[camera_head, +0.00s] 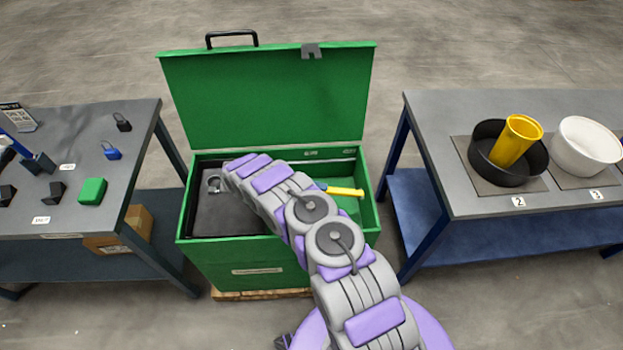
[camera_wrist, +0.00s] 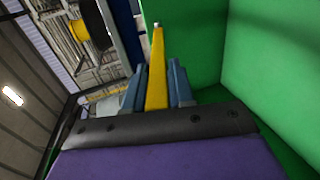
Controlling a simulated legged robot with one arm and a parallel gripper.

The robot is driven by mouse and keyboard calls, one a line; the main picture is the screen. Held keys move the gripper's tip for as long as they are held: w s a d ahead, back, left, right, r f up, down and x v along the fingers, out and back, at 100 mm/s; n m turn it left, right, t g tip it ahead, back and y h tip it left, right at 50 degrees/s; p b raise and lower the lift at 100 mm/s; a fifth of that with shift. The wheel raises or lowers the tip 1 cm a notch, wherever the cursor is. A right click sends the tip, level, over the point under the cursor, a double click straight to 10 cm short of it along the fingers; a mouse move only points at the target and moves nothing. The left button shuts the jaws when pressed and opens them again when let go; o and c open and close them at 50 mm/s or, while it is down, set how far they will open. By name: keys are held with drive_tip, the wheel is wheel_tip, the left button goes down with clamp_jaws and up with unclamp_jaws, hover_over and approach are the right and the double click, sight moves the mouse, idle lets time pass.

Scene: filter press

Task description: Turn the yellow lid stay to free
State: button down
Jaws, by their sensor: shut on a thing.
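The yellow lid stay (camera_head: 345,191) shows as a short bar inside the right part of the open green chest (camera_head: 225,255), its far end towards the right wall. In the wrist view the stay (camera_wrist: 157,72) stands between the two blue-grey fingers of my gripper (camera_wrist: 156,88), which is shut on it. The stay's tip sticks out beyond the fingers. In the head view my arm hides most of my gripper; a bit of blue shows at the stay's left end. The chest's green lid (camera_head: 265,95) stands open, leaning up at the back. The stay's pivot is hidden.
A dark panel (camera_head: 225,218) with a ring fills the chest's left part. A left table (camera_head: 75,135) holds padlocks and a green block (camera_head: 92,191).

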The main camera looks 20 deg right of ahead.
drive_tip(key=shift+a+f, duration=0.1)
drive_tip(key=shift+f, duration=0.2)
drive_tip(key=c, duration=1)
unclamp_jaws()
drive_tip(key=shift+c, duration=0.2)
drive_tip(key=shift+r, duration=0.1)
